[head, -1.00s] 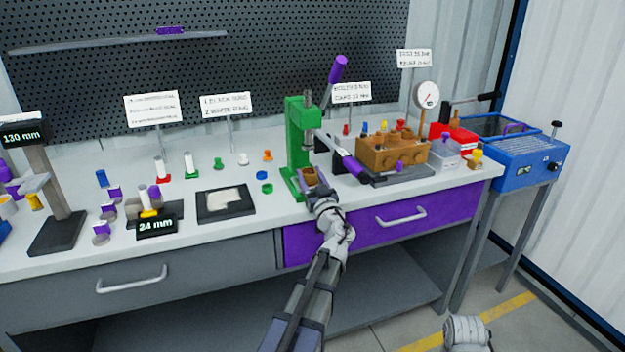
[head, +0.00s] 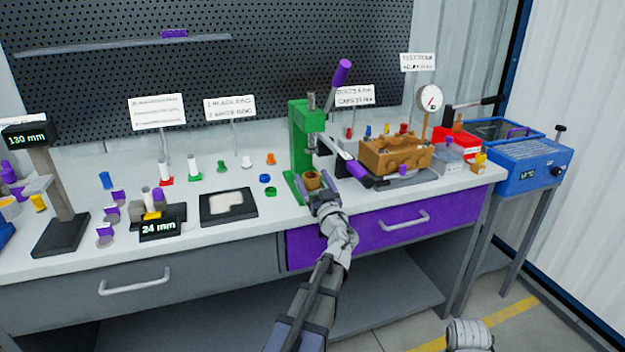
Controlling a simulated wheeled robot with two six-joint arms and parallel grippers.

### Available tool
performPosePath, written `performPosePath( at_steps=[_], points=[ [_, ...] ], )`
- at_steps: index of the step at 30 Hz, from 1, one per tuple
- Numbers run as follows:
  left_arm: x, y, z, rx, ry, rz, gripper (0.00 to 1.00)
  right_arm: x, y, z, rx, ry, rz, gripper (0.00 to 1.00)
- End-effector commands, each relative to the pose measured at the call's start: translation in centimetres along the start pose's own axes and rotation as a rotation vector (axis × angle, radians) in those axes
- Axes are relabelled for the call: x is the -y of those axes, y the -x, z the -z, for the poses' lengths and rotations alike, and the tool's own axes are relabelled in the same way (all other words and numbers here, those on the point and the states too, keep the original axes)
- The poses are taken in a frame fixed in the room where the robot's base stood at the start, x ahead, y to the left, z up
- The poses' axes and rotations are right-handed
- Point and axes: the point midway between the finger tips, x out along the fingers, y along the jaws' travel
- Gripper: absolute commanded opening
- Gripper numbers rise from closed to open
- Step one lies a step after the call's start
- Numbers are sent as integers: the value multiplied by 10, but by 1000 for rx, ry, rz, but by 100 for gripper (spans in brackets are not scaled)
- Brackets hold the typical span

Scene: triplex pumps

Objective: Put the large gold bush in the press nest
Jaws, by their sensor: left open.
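The large gold bush (head: 312,180) is a small brown-gold cup. It stands upright at the foot of the green press (head: 301,140), below the ram, where the nest is; the nest itself is hidden, so I cannot tell how deep the bush sits. My left gripper (head: 322,196) is open just in front of the bush, on the near side of the press base. Whether its fingertips touch the bush is too small to tell. A white part of my right arm shows at the bottom edge; its gripper is out of view.
The press lever with a purple grip (head: 342,72) rises above the press. A brown pump block (head: 395,157) with a gauge stands close on the right. A black tray (head: 228,206) and small coloured rings (head: 265,178) lie to the left. A purple drawer (head: 370,232) is below the bench edge.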

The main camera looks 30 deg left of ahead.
Motion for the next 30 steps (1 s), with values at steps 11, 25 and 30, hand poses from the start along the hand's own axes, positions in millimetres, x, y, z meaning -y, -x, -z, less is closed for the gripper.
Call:
performPosePath(
  at_steps=[11,25,30],
  points=[
    [2,80,-3,0,1,-4,86,2,-22,1,0,0,-2,76],
    [0,116,-1,0,0,-1,86,2,-30,2,0,1,-4,76],
    [0,115,-1,0,0,-1,86,2,-30,2,0,1,-4,76]
  ],
)
